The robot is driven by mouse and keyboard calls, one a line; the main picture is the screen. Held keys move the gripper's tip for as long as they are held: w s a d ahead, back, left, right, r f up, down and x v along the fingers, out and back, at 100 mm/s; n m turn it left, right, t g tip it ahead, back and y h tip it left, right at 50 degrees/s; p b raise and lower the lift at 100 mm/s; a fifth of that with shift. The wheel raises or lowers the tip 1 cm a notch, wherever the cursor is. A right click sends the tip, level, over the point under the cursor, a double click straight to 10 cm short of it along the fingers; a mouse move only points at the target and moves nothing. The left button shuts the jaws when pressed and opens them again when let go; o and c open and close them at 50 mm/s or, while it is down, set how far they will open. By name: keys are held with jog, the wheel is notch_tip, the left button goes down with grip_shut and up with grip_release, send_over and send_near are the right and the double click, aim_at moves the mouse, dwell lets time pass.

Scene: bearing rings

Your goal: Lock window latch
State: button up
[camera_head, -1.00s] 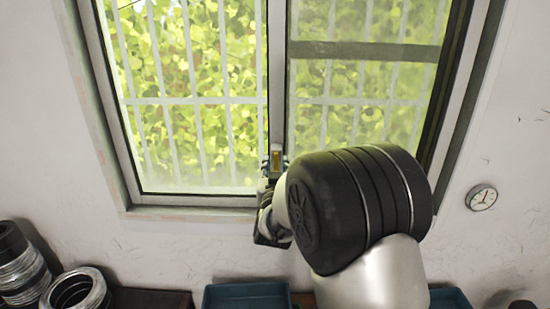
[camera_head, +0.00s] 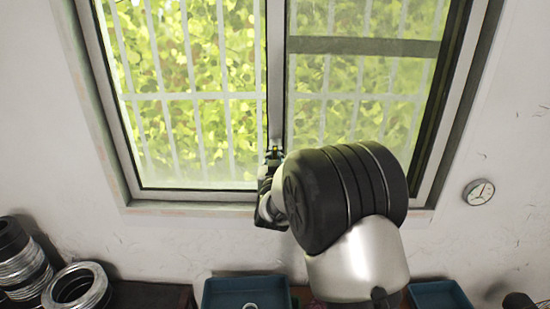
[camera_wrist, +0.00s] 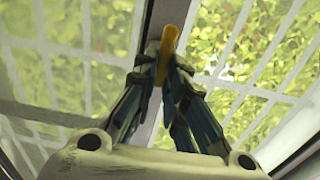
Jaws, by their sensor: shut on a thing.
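The window latch (camera_wrist: 168,42) is a yellow lever on the window's middle frame bar. In the wrist view it stands up from between my fingertips, and its lower part is hidden by them. My gripper (camera_wrist: 163,66) is shut on the latch, with both blue-grey fingers close together around it. In the head view my gripper (camera_head: 273,156) is at the lower part of the middle bar (camera_head: 276,80). There the latch is mostly hidden by the fingers, and I cannot make out its angle.
Window panes lie on both sides of the bar, with a sill (camera_head: 190,207) below. Blue bins (camera_head: 225,292) and (camera_head: 440,296) stand below. Metal rings (camera_head: 77,290) and stacked rings (camera_head: 20,262) are at the lower left.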

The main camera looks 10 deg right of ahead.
grip_shut()
jog(key=shift+f+m+b, duration=0.1)
jog(key=shift+m+b, duration=0.2)
jog(key=shift+b, duration=0.45)
jog(key=m+b, duration=0.1)
jog(key=b, duration=0.1)
jog(key=m+b, duration=0.1)
jog(key=b, duration=0.2)
jog(key=shift+f+m+b, duration=0.2)
jog(key=shift+m+b, duration=0.1)
jog(key=shift+b, duration=0.05)
jog(key=m+b, duration=0.5)
jog(key=b, duration=0.3)
jog(key=m+b, duration=0.5)
jog(key=shift+r, duration=0.2)
jog(key=m+b, duration=0.3)
jog(key=m, duration=0.1)
jog(key=shift+r+m, duration=0.15)
jog(key=shift+m, duration=0.15)
jog(key=shift+b, duration=0.3)
jog(key=shift+m, duration=0.3)
